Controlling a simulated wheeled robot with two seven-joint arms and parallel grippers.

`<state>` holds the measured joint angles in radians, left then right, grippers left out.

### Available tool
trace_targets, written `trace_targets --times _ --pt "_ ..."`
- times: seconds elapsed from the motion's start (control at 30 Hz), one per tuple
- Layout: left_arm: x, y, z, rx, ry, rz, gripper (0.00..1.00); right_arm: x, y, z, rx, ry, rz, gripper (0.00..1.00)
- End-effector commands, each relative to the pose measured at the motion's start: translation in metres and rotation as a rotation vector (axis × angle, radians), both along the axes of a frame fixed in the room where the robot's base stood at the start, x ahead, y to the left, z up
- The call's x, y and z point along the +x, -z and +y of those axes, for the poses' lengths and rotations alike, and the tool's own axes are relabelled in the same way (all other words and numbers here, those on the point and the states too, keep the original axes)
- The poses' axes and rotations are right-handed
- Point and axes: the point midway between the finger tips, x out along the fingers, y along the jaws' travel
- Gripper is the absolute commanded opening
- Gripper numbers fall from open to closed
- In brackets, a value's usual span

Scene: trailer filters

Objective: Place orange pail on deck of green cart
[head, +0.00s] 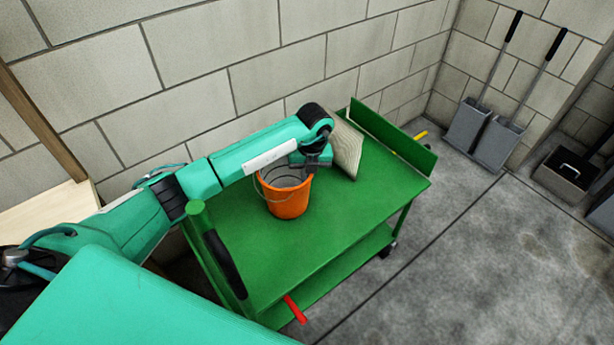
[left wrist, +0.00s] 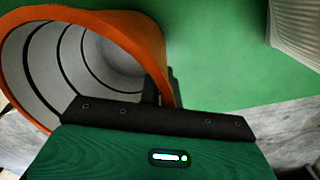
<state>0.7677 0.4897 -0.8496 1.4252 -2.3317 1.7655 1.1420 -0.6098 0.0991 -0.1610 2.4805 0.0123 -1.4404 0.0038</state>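The orange pail (head: 287,202) is upright over the deck of the green cart (head: 345,225), near the cart's wall side. Its base looks to be on the deck, though a small gap cannot be ruled out. My left gripper (head: 307,168) reaches down at the pail's right rim. In the left wrist view, the dark fingers (left wrist: 162,92) sit close together on either side of the rim of the pail (left wrist: 150,45) and appear shut on it. The pail's grey, ringed inside looks empty. The right gripper is out of view.
A pale ribbed block (head: 346,147) stands on the deck right of the pail, by the cart's raised end panel (head: 395,140). The front of the deck is clear. A block wall (head: 190,60) runs behind. Two grey shovels (head: 485,125) lean at right.

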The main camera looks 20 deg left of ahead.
Motion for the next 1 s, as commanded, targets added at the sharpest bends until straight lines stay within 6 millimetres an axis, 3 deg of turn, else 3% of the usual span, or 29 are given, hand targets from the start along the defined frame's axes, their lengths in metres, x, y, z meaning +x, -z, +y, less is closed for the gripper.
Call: trace_targets --times 0.37,0.5,0.87,1.0 --pt "0.001 0.005 0.000 0.000 0.000 -0.002 0.00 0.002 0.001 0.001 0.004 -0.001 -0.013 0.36" --pt "0.000 0.004 0.000 0.000 0.000 -0.002 0.26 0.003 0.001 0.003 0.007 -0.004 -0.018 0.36" --pt "0.001 0.001 0.000 0.000 0.000 -0.002 0.26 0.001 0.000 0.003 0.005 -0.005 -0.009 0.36" --pt "0.002 -0.020 -0.001 0.001 0.001 -0.005 0.26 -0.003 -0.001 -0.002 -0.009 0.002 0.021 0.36"
